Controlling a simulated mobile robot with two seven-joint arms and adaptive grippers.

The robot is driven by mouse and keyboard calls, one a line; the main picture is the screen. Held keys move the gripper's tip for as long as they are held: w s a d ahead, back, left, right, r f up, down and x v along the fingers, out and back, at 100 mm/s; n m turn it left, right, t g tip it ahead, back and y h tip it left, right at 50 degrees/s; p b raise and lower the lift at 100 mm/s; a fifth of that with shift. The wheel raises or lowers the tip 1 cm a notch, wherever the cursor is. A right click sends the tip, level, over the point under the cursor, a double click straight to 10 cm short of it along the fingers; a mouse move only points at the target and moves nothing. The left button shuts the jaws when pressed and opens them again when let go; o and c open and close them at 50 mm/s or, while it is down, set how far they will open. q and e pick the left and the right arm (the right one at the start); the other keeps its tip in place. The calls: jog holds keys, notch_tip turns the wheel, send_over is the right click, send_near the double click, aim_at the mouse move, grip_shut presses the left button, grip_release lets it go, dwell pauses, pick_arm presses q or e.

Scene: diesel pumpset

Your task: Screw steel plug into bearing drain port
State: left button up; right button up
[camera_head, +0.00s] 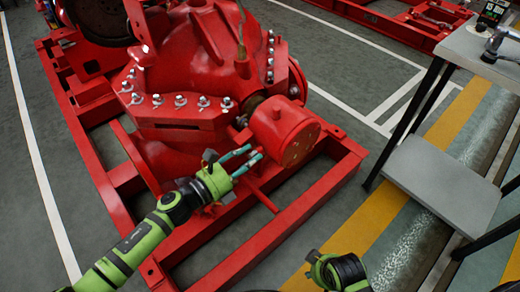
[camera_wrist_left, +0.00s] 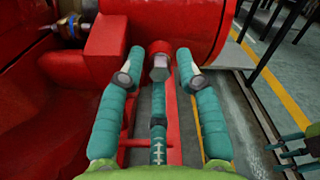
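The red bearing housing (camera_head: 286,133) is a drum at the pump's end; its underside fills the top of the left wrist view (camera_wrist_left: 195,22). Below it a short red drain port boss (camera_wrist_left: 160,47) shows, with a grey hex-shaped steel plug (camera_wrist_left: 159,69) right at it. I cannot tell how deep the plug sits. My left gripper (camera_head: 254,153) reaches under the housing. Its teal side fingers stand apart on both sides of the plug (camera_wrist_left: 159,58), with visible gaps. My right gripper (camera_wrist_left: 292,150) has spread teal fingers, apart from the housing; its fingers are out of the head view.
The red base frame (camera_head: 300,211) surrounds the pump (camera_head: 185,65). A grey table (camera_head: 470,50) with small tools stands at the right, with a lower shelf (camera_head: 440,185). A brass fitting (camera_wrist_left: 72,26) shows at the wrist view's upper left. Floor between frame and table is clear.

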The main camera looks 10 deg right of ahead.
pick_arm(q)
grip_shut()
dwell(0.4)
jog(key=m, duration=1.2)
jog(key=shift+r, duration=0.1)
grip_release()
jog(key=shift+d, duration=0.1)
